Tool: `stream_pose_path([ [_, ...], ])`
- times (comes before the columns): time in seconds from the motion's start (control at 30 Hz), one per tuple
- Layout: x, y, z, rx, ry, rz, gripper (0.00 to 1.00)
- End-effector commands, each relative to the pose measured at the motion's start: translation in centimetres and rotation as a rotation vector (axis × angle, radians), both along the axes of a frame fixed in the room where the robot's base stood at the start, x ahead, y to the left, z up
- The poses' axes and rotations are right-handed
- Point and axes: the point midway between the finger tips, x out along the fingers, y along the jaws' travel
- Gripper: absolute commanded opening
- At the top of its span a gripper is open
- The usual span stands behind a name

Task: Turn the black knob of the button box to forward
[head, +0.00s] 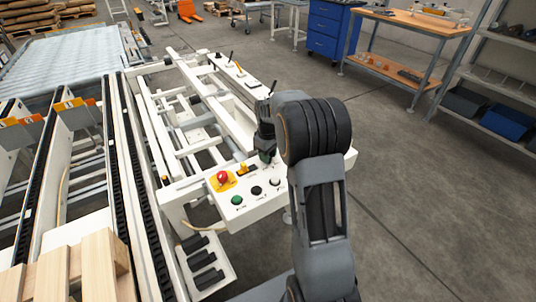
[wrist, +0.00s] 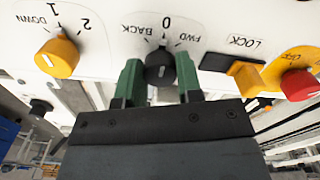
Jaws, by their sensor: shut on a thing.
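The button box (head: 262,203) is a white panel at the end of the conveyor frame in the head view. Its black knob (wrist: 160,66) shows in the wrist view, between the marks BACK on the left, 0 above and FWD on the right. The knob's white line looks roughly upright, towards 0. My gripper (wrist: 158,76) has green fingers, one on each side of the knob, and is shut on it. In the head view my gripper (head: 266,156) reaches down onto the box, and the arm and fingers hide the knob.
In the wrist view, a yellow knob (wrist: 57,57) is to the left; a yellow lock switch (wrist: 247,77) and red button (wrist: 299,84) are to the right. In the head view, green (head: 237,200), black (head: 256,190) and white (head: 275,181) buttons line the front. Floor at right is clear.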

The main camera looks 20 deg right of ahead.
Motion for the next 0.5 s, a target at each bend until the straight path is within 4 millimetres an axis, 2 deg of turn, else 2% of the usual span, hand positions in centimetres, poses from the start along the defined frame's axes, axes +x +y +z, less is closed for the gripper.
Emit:
stream_pose_path([
  [0.27, -0.03, 0.05, 0.08, 0.000, 0.001, -0.037, 0.10],
  [0.5, -0.03, 0.06, 0.18, 0.001, 0.002, -0.189, 0.10],
])
